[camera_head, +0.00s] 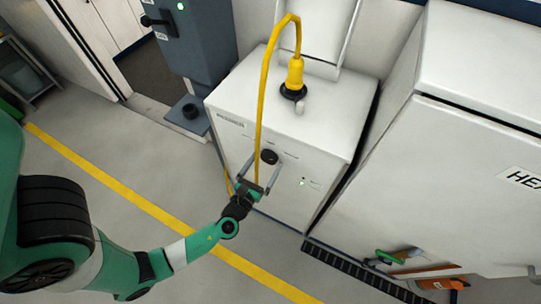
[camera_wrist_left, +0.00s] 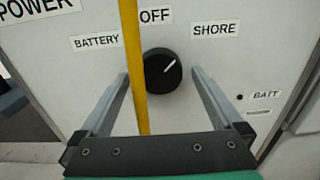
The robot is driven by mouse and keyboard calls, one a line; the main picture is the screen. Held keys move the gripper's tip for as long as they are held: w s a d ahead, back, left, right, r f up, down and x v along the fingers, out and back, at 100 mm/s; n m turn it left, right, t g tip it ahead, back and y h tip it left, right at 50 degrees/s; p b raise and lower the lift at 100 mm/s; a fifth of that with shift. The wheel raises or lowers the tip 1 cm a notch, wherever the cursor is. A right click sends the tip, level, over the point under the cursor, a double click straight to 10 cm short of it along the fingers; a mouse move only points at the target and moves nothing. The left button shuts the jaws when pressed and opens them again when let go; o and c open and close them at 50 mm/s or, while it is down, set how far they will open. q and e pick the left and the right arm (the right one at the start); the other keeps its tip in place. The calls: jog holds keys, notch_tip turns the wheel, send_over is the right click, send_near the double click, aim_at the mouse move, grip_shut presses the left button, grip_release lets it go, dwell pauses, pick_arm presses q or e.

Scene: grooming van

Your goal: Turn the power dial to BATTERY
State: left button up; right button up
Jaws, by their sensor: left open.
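The power dial is a round black knob (camera_head: 268,156) on the front of a white cabinet (camera_head: 235,150). In the left wrist view the dial (camera_wrist_left: 160,75) has a white pointer mark aimed up and right, toward the SHORE label (camera_wrist_left: 214,29). The BATTERY label (camera_wrist_left: 97,41) is at upper left and the OFF label (camera_wrist_left: 156,16) is above. My left gripper (camera_head: 265,166) is open in front of the dial. In the wrist view its fingers (camera_wrist_left: 161,76) lie on either side of the dial, with gaps. My right gripper is not in view.
A yellow cable (camera_head: 262,95) hangs from a plug (camera_head: 295,75) on the cabinet top. In the wrist view the cable (camera_wrist_left: 135,60) runs between the left finger and the dial, overlapping the dial's left edge. A white HEA-labelled unit (camera_head: 460,140) stands right.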

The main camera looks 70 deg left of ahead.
pick_arm(q)
jog(key=shift+w+a, duration=0.2)
jog(key=shift+w, duration=0.05)
jog(key=shift+s+d, duration=0.1)
jog(key=shift+s, duration=0.05)
jog(key=shift+c, duration=0.2)
jog(key=c, duration=1.3)
